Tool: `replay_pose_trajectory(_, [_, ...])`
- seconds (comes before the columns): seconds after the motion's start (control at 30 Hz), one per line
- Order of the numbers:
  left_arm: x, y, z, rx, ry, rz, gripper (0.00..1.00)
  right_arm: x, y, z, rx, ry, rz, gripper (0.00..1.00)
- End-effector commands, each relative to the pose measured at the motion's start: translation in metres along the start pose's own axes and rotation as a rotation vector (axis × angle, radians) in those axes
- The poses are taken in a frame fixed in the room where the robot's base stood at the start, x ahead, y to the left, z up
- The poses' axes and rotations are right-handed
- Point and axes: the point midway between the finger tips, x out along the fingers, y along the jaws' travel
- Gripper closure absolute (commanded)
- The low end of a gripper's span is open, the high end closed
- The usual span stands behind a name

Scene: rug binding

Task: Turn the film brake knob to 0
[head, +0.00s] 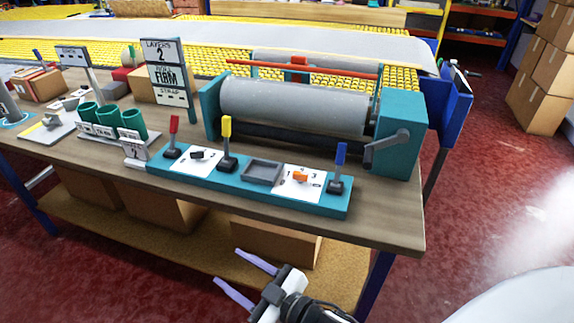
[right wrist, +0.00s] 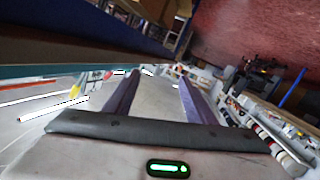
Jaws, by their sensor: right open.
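A teal control panel (head: 238,190) lies along the front of the workbench. On its right white dial plate is an orange knob (head: 300,177), with digits around it including 1 and 3. On its left white plate is a black knob (head: 197,155). Labels are too small to tell which is the film brake knob; the orange pointer seems to lie roughly sideways, its exact setting unclear. My right gripper (head: 228,266) is open and empty, in front of and below the bench edge, apart from the panel. Its purple fingers also show in the right wrist view (right wrist: 158,78). My left gripper is not in view.
Red (head: 173,137), yellow (head: 227,142) and blue (head: 339,169) levers stand up from the panel beside the knobs. A grey roller (head: 295,106) with a side crank (head: 386,150) stands behind. A sign (head: 168,80) reads "LAYERS 2" and "FIRM". Cartons sit on the lower shelf (head: 130,215).

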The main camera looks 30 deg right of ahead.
Motion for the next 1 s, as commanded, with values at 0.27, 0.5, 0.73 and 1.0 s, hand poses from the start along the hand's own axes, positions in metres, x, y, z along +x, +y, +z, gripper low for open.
replay_pose_trajectory(0.27, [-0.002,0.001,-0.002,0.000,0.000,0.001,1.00,0.066,-0.038,-0.163,-0.597,0.603,-0.461,0.50])
replay_pose_trajectory(0.5, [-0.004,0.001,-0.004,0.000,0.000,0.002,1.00,0.070,-0.004,-0.137,-1.133,0.502,-1.036,0.50])
replay_pose_trajectory(0.73, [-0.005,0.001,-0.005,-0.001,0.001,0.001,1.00,0.045,0.170,-0.112,-1.394,-0.157,-1.364,0.50])
replay_pose_trajectory(1.0, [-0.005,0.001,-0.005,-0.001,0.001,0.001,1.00,-0.010,0.297,-0.139,-1.347,-0.696,-1.387,0.50])
